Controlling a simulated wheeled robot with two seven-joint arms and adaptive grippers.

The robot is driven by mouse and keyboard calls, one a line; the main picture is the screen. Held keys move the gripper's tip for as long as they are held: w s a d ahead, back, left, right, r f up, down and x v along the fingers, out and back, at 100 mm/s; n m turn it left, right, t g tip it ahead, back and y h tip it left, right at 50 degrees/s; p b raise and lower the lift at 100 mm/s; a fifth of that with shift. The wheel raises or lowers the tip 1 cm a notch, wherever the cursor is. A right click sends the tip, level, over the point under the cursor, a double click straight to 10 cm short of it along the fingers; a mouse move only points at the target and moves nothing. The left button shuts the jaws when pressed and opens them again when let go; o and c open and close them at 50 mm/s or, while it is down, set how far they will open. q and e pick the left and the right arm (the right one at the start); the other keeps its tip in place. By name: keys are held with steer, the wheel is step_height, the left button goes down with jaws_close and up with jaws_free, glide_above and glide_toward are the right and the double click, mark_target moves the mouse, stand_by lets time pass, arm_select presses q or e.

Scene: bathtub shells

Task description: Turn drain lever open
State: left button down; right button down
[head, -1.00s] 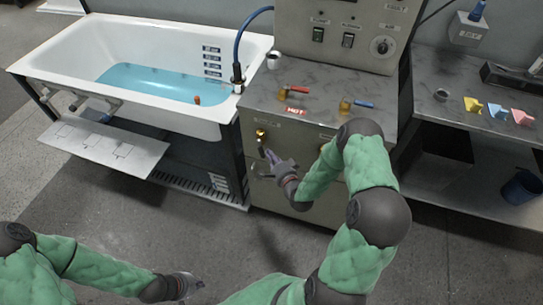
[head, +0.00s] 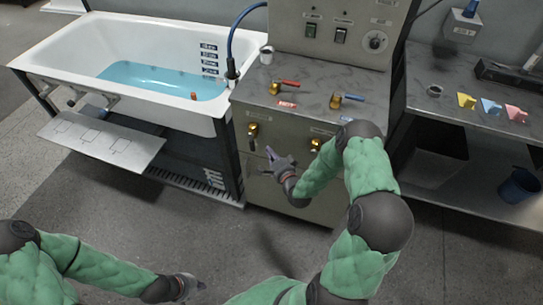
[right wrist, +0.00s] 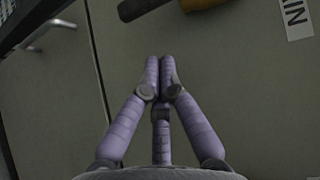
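Two brass valves sit on the cabinet's front panel. The left one (head: 252,130) has a dark lever hanging straight down; the right one (head: 315,145) is partly hidden by my right arm. I cannot read which is the drain in the head view. My right gripper (head: 269,152) is low in front of the panel, between the valves and apart from both. In the right wrist view its fingers (right wrist: 160,62) are together and empty; a dark lever end (right wrist: 140,8) and a partly cut-off label (right wrist: 297,18) lie beyond them. My left gripper (head: 196,284) is over the floor, its fingers too small to judge.
The white bathtub (head: 60,58) holds blue water, left of the cabinet. A side shelf (head: 440,112) stands right. Floor in front is clear.

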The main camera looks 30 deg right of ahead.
steer(key=s+p, duration=0.3)
steer(key=s, duration=0.7)
steer(key=m+t+p, duration=0.1)
steer(key=p, duration=0.2)
glide_toward(252, 143)
steer(key=w+d+f, duration=0.3)
steer(key=w+d, duration=0.1)
steer(key=w, duration=0.2)
steer(key=shift+w+a+f, duration=0.1)
steer(key=shift+w+a, duration=0.2)
steer(key=shift+a, duration=0.2)
steer(key=shift+w+a+f+b, duration=0.15)
steer(key=shift+w+a+b, duration=0.25)
steer(key=shift+b, duration=0.05)
